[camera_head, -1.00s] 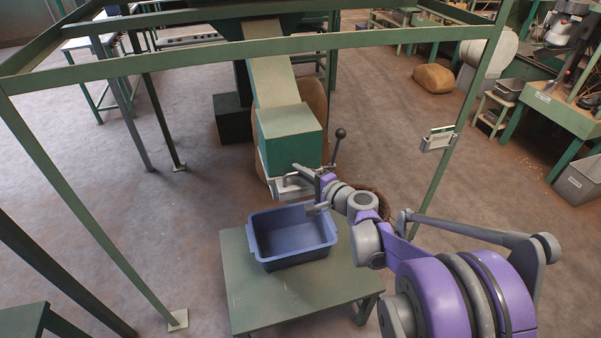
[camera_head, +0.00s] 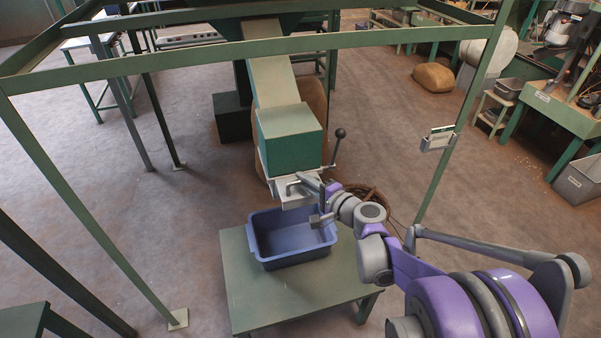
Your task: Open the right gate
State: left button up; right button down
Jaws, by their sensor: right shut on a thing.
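The right gate is a pale metal slide plate (camera_head: 290,199) at the mouth of the green hopper box (camera_head: 290,143). It juts out from under the box, above the blue bin. A small dark handle (camera_head: 291,185) shows on it. My right gripper (camera_head: 313,196) is at the plate's right front side and shut on the gate's handle; the grip itself is partly hidden by the fingers. A lever with a dark ball knob (camera_head: 339,133) stands upright at the box's right side. My left gripper is out of view.
An empty blue bin (camera_head: 290,255) stands on a low green table (camera_head: 240,300) below the hopper. A green frame (camera_head: 250,49) with slanting posts surrounds the area. A small panel (camera_head: 438,139) hangs on the right post.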

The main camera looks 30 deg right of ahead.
jog(key=s, duration=0.3)
jog(key=s+a, duration=0.1)
jog(key=s, duration=0.2)
jog(key=shift+a, duration=0.2)
jog(key=c, duration=0.9)
grip_release()
jog(key=shift+s, duration=0.1)
jog(key=p+v, duration=0.1)
jog(key=v, duration=0.9)
jog(key=shift+s+r, duration=0.1)
jog(key=shift+s, duration=0.25)
